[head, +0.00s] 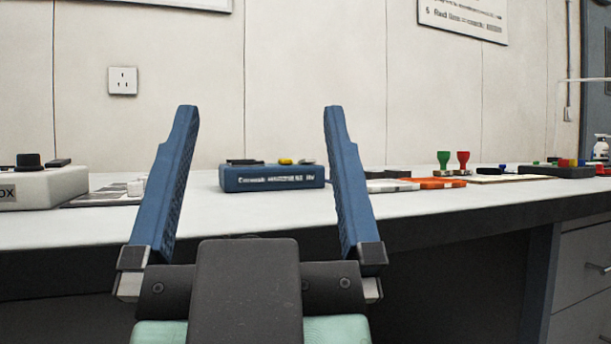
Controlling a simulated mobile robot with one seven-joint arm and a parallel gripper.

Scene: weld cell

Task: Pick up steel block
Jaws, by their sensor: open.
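My gripper (260,110) is open and empty in the head view, with its two blue fingers pointing up and spread wide. It is in front of the near edge of the white worktop (430,206). I cannot make out the steel block for certain. A low, pale grey flat piece (391,186) lies just right of the right finger, partly hidden by it, and I cannot tell what it is. A small whitish piece (136,187) shows left of the left finger.
A blue box (272,178) with knobs stands on the worktop, seen between the fingers. A white box (45,187) is at far left. An orange flat item (440,183), a green stamp-like piece (443,159) and a red one (463,159) are to the right. Drawers (585,290) stand below right.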

